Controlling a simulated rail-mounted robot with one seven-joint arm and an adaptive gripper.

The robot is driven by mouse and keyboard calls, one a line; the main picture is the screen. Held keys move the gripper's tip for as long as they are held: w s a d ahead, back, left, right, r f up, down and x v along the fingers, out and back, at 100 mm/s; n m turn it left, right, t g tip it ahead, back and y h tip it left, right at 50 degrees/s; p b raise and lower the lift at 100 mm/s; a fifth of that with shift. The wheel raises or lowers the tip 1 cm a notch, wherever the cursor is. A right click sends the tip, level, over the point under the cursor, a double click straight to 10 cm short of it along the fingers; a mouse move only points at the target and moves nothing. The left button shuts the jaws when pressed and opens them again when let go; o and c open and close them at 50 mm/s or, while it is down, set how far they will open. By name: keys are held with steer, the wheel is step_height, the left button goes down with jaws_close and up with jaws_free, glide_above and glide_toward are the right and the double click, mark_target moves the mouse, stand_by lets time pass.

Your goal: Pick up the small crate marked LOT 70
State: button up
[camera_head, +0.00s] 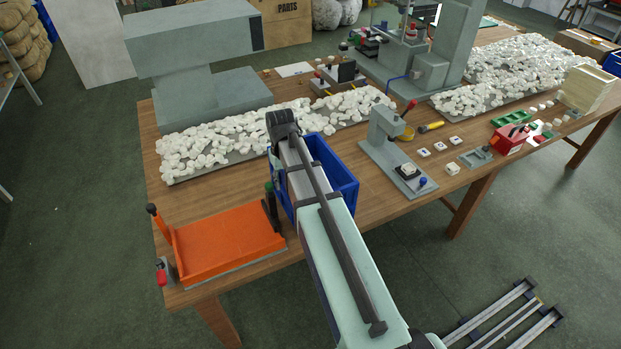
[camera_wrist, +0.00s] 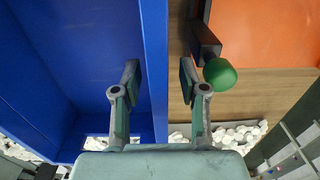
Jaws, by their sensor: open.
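A blue open-topped crate (camera_head: 340,172) stands on the wooden table, partly hidden behind my arm. No LOT 70 marking is readable in either view. In the wrist view the blue crate (camera_wrist: 75,60) fills the left side, and its inside looks empty where it shows. My gripper (camera_wrist: 160,82) is open, with one finger over the crate's inside and the other outside its wall. The wall's rim runs between the two fingers, with a gap to each finger. In the head view my gripper is hidden by my own arm.
An orange plate fixture (camera_head: 228,243) lies close beside the crate; its lever with a green knob (camera_wrist: 220,72) is very near my outer finger. White pieces (camera_head: 215,145) are heaped behind the crate. A grey press (camera_head: 388,140) stands to its right.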

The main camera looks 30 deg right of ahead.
jaws_close()
steer(key=shift+r, duration=0.15)
